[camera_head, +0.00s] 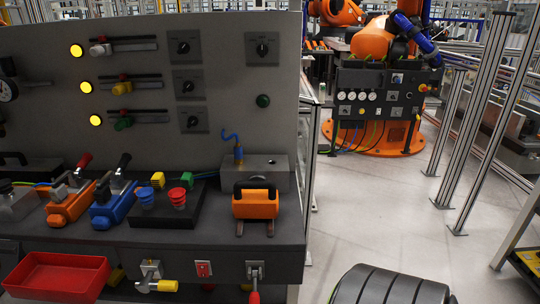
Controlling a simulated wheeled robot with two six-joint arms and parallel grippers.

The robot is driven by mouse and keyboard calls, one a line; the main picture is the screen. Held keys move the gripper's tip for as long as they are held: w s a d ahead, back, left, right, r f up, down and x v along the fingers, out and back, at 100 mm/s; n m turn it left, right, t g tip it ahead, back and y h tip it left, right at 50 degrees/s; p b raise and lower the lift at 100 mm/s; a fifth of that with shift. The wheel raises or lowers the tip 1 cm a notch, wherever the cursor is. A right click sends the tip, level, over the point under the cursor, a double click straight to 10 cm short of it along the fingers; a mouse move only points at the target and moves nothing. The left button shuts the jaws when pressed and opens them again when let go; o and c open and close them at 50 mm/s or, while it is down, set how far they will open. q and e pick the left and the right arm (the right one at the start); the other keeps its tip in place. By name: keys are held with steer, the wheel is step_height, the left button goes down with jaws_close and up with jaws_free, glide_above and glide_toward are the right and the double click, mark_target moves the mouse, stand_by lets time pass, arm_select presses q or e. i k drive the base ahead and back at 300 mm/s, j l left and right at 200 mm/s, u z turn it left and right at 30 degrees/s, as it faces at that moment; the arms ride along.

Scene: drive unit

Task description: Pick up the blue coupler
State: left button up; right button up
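The blue coupler (147,198) is a small blue cup-shaped piece. It sits at the left of a black block (168,213) on the grey bench ledge. A similar red coupler (177,197) stands just right of it. A blue valve body (113,207) with a black lever lies close on its left. Neither of my grippers is in view, and nothing touches the coupler.
An orange block with a black handle (255,203) is to the right, an orange valve (70,205) to the left. A red tray (58,275) sits lower left. A grey panel (220,90) rises behind.

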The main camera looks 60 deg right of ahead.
mark_target(238, 159)
steer(key=z, duration=1.55)
steer(key=i+j, duration=0.15)
